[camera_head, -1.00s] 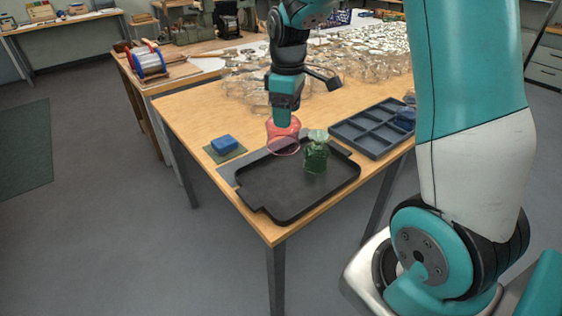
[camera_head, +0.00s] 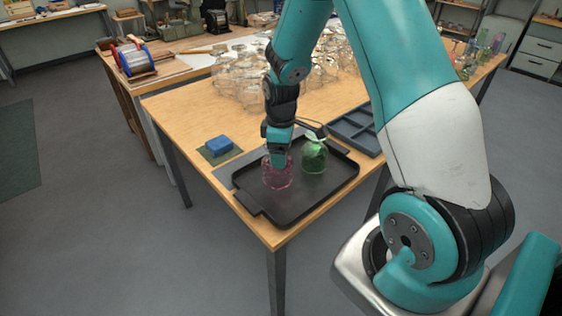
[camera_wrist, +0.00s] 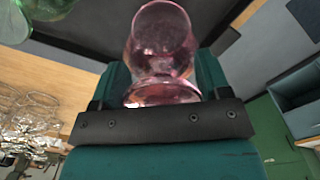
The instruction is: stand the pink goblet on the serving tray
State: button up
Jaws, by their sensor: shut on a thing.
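The pink goblet (camera_head: 277,174) is clear glass, held mouth down over the left part of the black serving tray (camera_head: 300,203). My gripper (camera_head: 278,160) is shut on it from above. In the wrist view the goblet's foot lies between the jaws of my gripper (camera_wrist: 162,92), and its bowl (camera_wrist: 162,35) points away from them. I cannot tell whether its rim touches the tray. A green goblet (camera_head: 314,157) stands mouth down on the tray, to the right of the pink one and apart from it in the head view.
A blue block (camera_head: 219,143) on a green mat is left of the tray. A grey compartment tray (camera_head: 352,130) lies to the right. A heap of clear glassware (camera_head: 240,85) fills the table behind. The tray's front part is bare.

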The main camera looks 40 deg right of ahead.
jog(key=shift+f, duration=2)
jog(key=shift+f, duration=0.15)
jog(key=o, duration=1.1)
